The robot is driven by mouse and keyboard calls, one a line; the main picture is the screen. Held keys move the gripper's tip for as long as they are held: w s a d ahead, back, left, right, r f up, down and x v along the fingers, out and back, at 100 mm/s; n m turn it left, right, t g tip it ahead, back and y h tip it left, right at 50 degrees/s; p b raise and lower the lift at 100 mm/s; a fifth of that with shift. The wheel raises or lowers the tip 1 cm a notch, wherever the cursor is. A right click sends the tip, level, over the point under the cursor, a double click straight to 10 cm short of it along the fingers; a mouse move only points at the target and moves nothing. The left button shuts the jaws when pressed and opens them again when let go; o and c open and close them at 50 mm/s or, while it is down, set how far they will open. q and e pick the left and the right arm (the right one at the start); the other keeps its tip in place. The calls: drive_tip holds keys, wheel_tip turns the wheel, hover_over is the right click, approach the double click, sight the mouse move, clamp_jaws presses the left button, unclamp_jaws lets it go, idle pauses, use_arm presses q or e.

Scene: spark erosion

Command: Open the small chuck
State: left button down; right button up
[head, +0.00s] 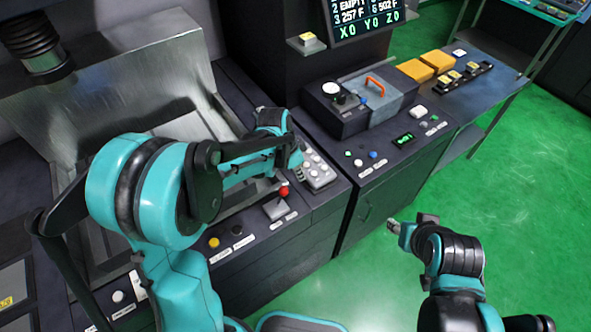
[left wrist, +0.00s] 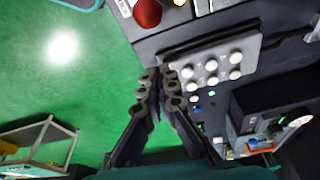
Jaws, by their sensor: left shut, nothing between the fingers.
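My left gripper (head: 297,166) is shut and empty, just beside a grey button pad (head: 322,182) with several pale round buttons on the machine's front console. In the left wrist view its closed fingertips (left wrist: 158,78) point at the near edge of the pad (left wrist: 248,46); I cannot tell whether they touch it. Button labels are too small to read, and I cannot make out which part is the small chuck. My right gripper (head: 393,226) is in front of the cabinet, away from the console; its fingers are too small to judge.
A red knob (head: 283,192) stands left of the pad. Yellow blocks (head: 438,61) lie on the bench beyond. A screen (head: 357,16) hangs above. Green floor (head: 400,290) is clear.

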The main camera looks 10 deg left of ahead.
sight(280, 199)
use_arm(q)
drive_tip(key=f, duration=0.1)
drive_tip(key=s+a+f, duration=0.1)
drive_tip(key=a+f, duration=0.1)
drive_tip(key=shift+s+a+f, duration=0.15)
drive_tip(key=shift+s+f, duration=0.2)
drive_tip(key=shift+f, duration=0.05)
